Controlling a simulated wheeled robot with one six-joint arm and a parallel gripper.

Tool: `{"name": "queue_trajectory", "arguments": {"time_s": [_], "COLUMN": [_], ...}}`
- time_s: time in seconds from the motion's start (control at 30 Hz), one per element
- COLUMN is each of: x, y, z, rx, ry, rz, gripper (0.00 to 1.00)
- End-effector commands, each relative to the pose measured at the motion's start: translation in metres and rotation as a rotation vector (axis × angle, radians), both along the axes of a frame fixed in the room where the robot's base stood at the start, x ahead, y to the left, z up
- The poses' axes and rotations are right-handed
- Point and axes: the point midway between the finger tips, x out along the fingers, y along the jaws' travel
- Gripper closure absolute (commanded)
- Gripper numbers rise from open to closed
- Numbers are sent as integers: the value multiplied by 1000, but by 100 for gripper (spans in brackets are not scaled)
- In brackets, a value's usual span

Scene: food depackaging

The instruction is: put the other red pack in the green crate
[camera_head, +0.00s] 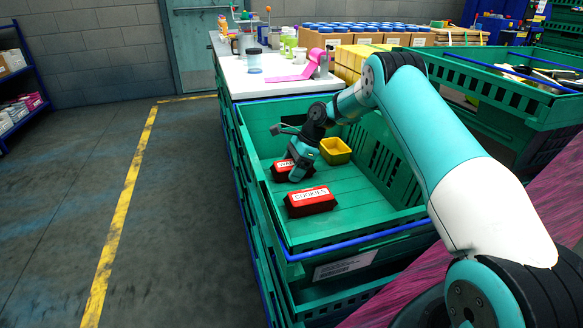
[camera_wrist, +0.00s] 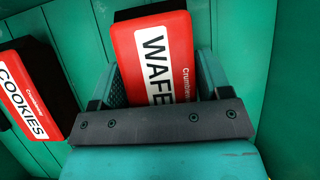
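A red pack lettered "WAFE…" (camera_wrist: 165,50) lies between the two fingers of my gripper (camera_wrist: 160,85) in the wrist view, with the fingers close along both sides. Whether they press on it I cannot tell. In the head view this red pack (camera_head: 281,171) is low inside the green crate (camera_head: 349,240), partly hidden by my gripper (camera_head: 291,171). The other red pack, lettered "COOKIES" (camera_head: 310,201), lies on the crate floor nearer the front, apart from my gripper. It also shows at the left of the wrist view (camera_wrist: 27,92).
A yellow tub (camera_head: 335,150) stands in the crate behind and right of the packs. The crate walls stand around my gripper. A white table (camera_head: 265,80) with containers is behind. Another green crate (camera_head: 480,85) stands at the right. The floor at left is clear.

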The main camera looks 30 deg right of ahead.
Motion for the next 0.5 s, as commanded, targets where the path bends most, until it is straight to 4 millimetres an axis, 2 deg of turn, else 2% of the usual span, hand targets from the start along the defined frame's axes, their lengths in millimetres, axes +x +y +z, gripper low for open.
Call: {"name": "queue_trajectory", "arguments": {"time_s": [0.03,0.07,0.37,0.5], "x": [0,0,0,-1], "y": [0,0,0,-8], "z": [0,0,2,18], "rx": [0,0,0,-2], "ry": [-1,-1,-1,-3], "rz": [0,0,0,0], "gripper": [16,11,11,11]}}
